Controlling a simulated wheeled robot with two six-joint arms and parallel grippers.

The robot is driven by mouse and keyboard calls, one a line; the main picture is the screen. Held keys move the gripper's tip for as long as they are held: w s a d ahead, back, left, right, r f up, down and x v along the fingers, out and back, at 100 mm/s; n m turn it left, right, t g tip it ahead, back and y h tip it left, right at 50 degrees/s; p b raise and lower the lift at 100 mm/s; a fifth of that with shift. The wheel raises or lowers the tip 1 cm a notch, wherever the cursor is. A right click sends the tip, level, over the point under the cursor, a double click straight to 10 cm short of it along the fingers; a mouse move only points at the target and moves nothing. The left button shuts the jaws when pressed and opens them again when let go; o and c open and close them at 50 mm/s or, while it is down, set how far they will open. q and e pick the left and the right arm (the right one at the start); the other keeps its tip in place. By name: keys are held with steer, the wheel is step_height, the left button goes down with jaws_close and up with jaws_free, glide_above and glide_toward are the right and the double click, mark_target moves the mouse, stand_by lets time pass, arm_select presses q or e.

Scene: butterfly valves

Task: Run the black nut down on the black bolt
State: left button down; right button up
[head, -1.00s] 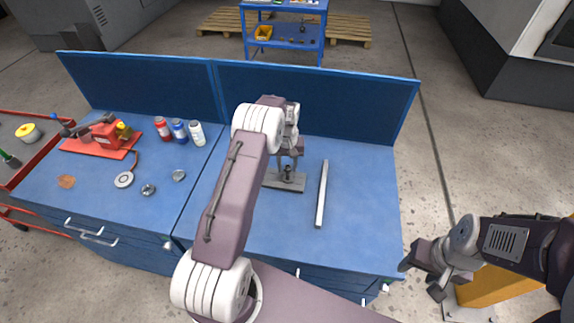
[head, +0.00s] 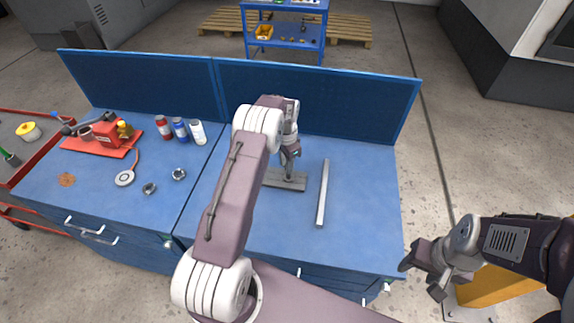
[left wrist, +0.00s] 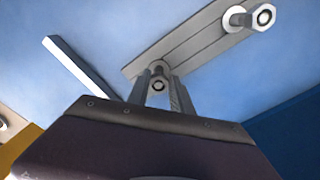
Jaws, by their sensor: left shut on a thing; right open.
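The grey plate (head: 297,184) lies on the blue bench, and it also shows in the left wrist view (left wrist: 190,45). My left gripper (head: 289,168) points down over the plate. In the left wrist view its two fingers (left wrist: 159,92) are shut around a dark nut on the bolt (left wrist: 158,84) at one end of the plate. The fingers hide most of the nut, and its height on the bolt is hard to tell. A bright second bolt with a hex nut (left wrist: 262,17) stands at the plate's other end. My right gripper (head: 424,275) is open and empty, right of the bench.
A long light bar (head: 322,194) lies right of the plate. Small bottles (head: 180,130), loose nuts (head: 179,174), a dial gauge (head: 125,178) and a red tool (head: 105,133) are at the left. A blue panel (head: 318,105) rises behind. The front right of the bench is clear.

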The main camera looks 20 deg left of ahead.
arm_select(q)
steer(key=m, duration=0.7)
steer(key=shift+w+a, duration=0.1)
steer(key=shift+w, duration=0.25)
steer(key=m, duration=0.5)
steer(key=shift+w, duration=0.15)
steer(key=c, duration=1.4)
jaws_free()
steer(key=shift+o, duration=0.2)
